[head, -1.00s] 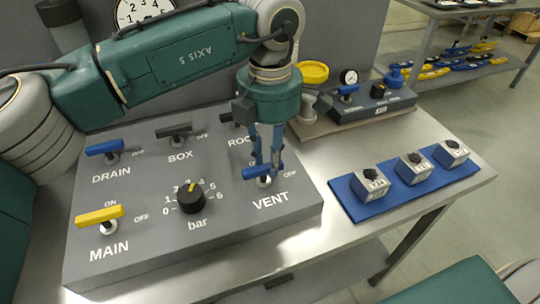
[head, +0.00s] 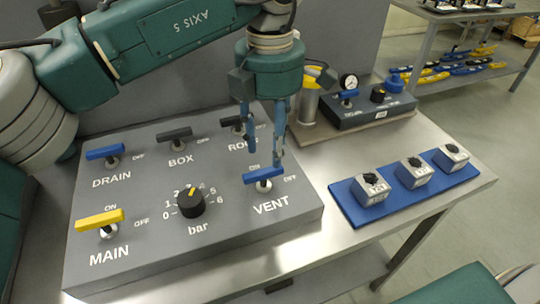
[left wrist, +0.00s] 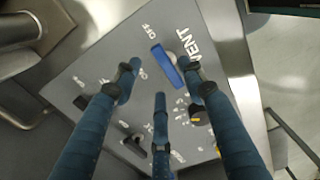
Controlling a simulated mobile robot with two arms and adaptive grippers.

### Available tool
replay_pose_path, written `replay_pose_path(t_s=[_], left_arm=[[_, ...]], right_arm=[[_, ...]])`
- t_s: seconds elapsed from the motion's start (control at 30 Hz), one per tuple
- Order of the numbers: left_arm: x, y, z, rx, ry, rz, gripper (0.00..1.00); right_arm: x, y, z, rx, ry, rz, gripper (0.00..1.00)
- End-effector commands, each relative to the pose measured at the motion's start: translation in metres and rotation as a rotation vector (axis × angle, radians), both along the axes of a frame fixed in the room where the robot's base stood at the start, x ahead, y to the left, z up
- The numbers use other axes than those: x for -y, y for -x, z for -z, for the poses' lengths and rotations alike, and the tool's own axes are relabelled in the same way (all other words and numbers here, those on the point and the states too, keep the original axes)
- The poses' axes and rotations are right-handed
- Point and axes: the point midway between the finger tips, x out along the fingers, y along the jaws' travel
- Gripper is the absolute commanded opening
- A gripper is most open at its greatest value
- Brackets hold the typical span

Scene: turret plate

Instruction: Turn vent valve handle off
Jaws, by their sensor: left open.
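The blue VENT valve handle (head: 263,175) sits at the right front of the grey panel, lying roughly left to right. Its ON mark is behind it and OFF is to its right. My left gripper (head: 264,155) is open and empty, its fingers pointing down just above and behind the handle. The left wrist view shows the handle (left wrist: 167,66) ahead of the spread fingers (left wrist: 160,90), not gripped, between the two outer fingertips in the picture. My right gripper is not in view.
The grey panel (head: 150,262) also bears the blue DRAIN handle (head: 105,152), dark BOX handle (head: 174,133), dark handle (head: 232,121), yellow MAIN handle (head: 99,219) and black bar knob (head: 190,202). A blue mat (head: 345,195) with three small blocks lies at right.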

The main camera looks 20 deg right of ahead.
Motion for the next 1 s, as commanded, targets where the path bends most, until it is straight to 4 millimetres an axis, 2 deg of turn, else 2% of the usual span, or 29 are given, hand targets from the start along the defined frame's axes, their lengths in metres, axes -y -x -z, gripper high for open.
replay_pose_path(t_s=[0.1, 0.3, 0.5, 0.87, 1.0], left_arm=[[0.001, 0.0, -0.028, 0.003, 0.001, 0.0, 0.42], [0.0, 0.0, -0.058, 0.002, 0.001, 0.0, 0.42], [0.0, 0.0, -0.069, 0.001, 0.0, 0.001, 0.42], [0.0, 0.0, -0.069, 0.0, 0.0, 0.001, 0.42], [0.0, 0.0, -0.08, 0.001, 0.001, 0.001, 0.42]], right_arm=[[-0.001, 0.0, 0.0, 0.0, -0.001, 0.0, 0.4], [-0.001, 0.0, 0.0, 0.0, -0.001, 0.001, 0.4], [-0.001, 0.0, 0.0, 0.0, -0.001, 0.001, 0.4], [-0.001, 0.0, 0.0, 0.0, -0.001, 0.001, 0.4], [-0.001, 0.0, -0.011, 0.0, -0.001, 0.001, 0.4]])
